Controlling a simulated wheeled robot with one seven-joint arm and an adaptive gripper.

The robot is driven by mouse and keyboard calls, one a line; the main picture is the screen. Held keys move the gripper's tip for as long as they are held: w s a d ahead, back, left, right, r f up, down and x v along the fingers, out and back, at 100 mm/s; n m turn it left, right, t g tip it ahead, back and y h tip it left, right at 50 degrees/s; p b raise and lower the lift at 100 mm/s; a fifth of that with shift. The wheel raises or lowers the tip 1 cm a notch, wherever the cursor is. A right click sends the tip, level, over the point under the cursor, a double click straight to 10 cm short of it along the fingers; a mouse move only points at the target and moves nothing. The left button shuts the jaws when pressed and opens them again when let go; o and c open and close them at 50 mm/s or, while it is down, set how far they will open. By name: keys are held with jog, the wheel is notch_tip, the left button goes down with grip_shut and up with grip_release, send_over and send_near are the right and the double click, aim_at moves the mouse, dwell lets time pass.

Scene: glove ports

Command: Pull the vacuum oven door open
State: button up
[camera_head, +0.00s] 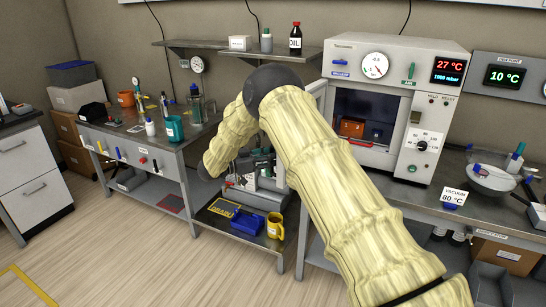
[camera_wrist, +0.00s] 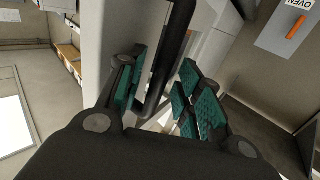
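The vacuum oven (camera_head: 420,60) is a white cabinet with a gauge and a red 27 °C display. Its front shows a dark opening with a brown box (camera_head: 351,128) inside. A pale panel, apparently the oven door (camera_head: 319,90), stands out at the opening's left edge, partly hidden by my arm. In the wrist view, my gripper (camera_wrist: 162,95) has its teal-padded fingers on both sides of a black bar handle (camera_wrist: 176,45) on a white panel (camera_wrist: 105,45). The bar lies nearer the left finger, with a gap to the right finger. My gripper cannot be made out in the head view.
A shelf with bottles (camera_head: 295,40) hangs left of the oven.

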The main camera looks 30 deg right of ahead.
jog(key=shift+a, duration=0.1)
jog(key=w+a, duration=0.1)
jog(key=a, duration=1)
jog(key=shift+a, duration=0.35)
jog(key=shift+w, duration=0.1)
jog(key=s+f+n+t+y, duration=0.2)
jog(key=f+n+t, duration=0.3)
jog(key=f, duration=0.5)
jog(key=s+f+n+t+y, duration=0.2)
jog(key=f+n+t, duration=0.35)
jog(key=f, duration=0.35)
jog(key=s+a+f+n+y, duration=0.3)
jog(key=s+f+n+y, duration=0.3)
jog(key=s+f, duration=0.75)
jog(key=s+a+f+g+y, duration=0.1)
jog(key=s+a+f+y, duration=0.2)
jog(key=s, duration=0.5)
jog(key=s+f+g+y, duration=0.2)
jog(key=s+f, duration=0.2)
jog(key=s, duration=0.5)
jog(key=s+a+n+g+y, duration=0.2)
jog(key=s+g, duration=0.4)
jog(key=s, duration=1.7)
jog(key=shift+s+a+r+y, duration=0.3)
jog(key=shift+a+y, duration=0.2)
jog(key=shift+y, duration=0.1)
